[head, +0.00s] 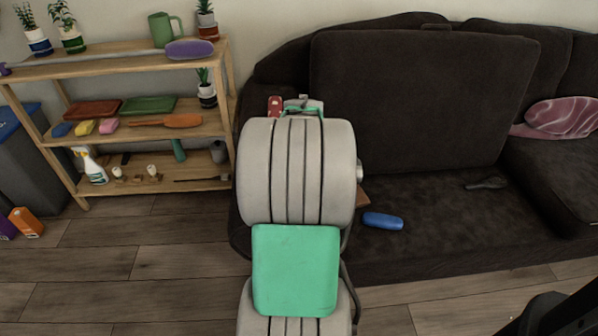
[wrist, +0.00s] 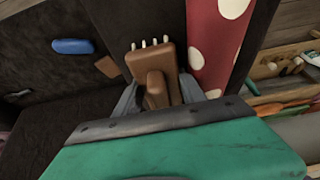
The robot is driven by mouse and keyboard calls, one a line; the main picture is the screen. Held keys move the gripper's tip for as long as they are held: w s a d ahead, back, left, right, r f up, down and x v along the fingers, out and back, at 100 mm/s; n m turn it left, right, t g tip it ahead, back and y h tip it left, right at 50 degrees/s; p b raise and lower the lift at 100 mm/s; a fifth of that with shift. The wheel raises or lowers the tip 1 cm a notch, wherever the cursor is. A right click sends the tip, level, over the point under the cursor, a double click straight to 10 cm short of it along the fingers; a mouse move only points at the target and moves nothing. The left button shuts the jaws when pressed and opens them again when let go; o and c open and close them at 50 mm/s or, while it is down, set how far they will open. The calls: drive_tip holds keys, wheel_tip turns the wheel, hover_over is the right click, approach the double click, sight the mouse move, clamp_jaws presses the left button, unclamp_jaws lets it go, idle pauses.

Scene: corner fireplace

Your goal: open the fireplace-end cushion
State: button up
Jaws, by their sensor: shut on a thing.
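My gripper (wrist: 158,92) is shut on a brown wooden handle-like piece (wrist: 157,58) in the wrist view. Several pale pegs stick up at the piece's far end. Dark upholstery (wrist: 110,15) lies behind and beside it. In the head view my arm hides the gripper and the held piece. The dark sofa shows a large back cushion (head: 420,95), a seat (head: 435,215) and a right seat cushion (head: 560,185). No fireplace shows, so I cannot tell which cushion is at its end. I cannot tell whether the handle is fixed to a cushion.
A blue object (head: 383,221) and a dark small item (head: 486,183) lie on the sofa seat. A pink patterned pillow (head: 563,117) lies at right. A red polka-dotted thing (wrist: 214,40) is beside my gripper. A loaded wooden shelf (head: 130,62) stands left.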

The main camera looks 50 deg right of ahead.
drive_tip(key=shift+r, duration=0.1)
drive_tip(key=o, duration=0.9)
drive_tip(key=shift+f, duration=0.2)
drive_tip(key=shift+r, duration=0.15)
